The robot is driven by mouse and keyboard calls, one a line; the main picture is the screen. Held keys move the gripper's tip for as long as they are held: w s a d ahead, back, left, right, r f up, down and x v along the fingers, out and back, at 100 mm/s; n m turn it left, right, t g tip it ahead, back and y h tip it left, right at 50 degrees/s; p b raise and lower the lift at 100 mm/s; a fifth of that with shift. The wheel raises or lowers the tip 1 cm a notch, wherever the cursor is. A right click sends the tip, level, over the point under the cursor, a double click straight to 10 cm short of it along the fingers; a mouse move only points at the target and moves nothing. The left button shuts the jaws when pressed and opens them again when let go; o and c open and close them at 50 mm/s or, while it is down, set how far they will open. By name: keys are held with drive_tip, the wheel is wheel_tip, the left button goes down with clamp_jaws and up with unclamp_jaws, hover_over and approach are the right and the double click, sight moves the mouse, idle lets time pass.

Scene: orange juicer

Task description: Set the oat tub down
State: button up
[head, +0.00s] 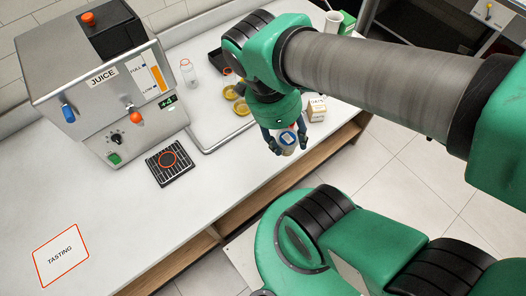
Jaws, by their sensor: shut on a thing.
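My gripper (287,146) is shut on a small tub with a white and blue top, which I take to be the oat tub (288,138). The gripper points down near the front edge of the white counter (215,190). The tub's lower part is partly hidden by the fingers. I cannot tell from this view whether it touches anything below.
The juice machine (115,90) stands at the left, with a black drip grate (170,162) in front. A tasting card (60,254) lies front left. A small carton (317,109), yellow-rimmed items (241,106) and a clear bottle (189,73) stand nearby. The counter's front left is mostly clear.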

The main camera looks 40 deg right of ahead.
drive_tip(key=w+a+x, duration=0.1)
drive_tip(key=a+x, duration=0.1)
drive_tip(key=x, duration=0.9)
drive_tip(key=w+a+f+x, duration=0.1)
drive_tip(key=w+a+x, duration=0.1)
drive_tip(key=x, duration=1)
drive_tip(key=shift+a+f, duration=0.2)
drive_tip(key=shift+f, duration=0.25)
drive_tip(key=shift+w, duration=0.15)
drive_tip(key=w+d, duration=0.1)
drive_tip(key=w, duration=0.3)
drive_tip(key=w+d+f+b, duration=0.1)
drive_tip(key=w+d, duration=0.1)
drive_tip(key=w, duration=0.3)
drive_tip(key=w+d+b, duration=0.1)
drive_tip(key=w, duration=0.4)
drive_tip(key=shift+w+d+f, duration=0.2)
drive_tip(key=shift+w+d, duration=0.15)
drive_tip(key=shift+w, duration=0.35)
drive_tip(key=shift+a+b+x, duration=0.15)
drive_tip(key=shift+b+x, duration=0.15)
drive_tip(key=shift+x, duration=0.6)
drive_tip(key=shift+a+b+x, duration=0.2)
drive_tip(key=shift+b+x, duration=0.05)
drive_tip(key=shift+x, duration=0.65)
drive_tip(key=shift+w+f, duration=0.15)
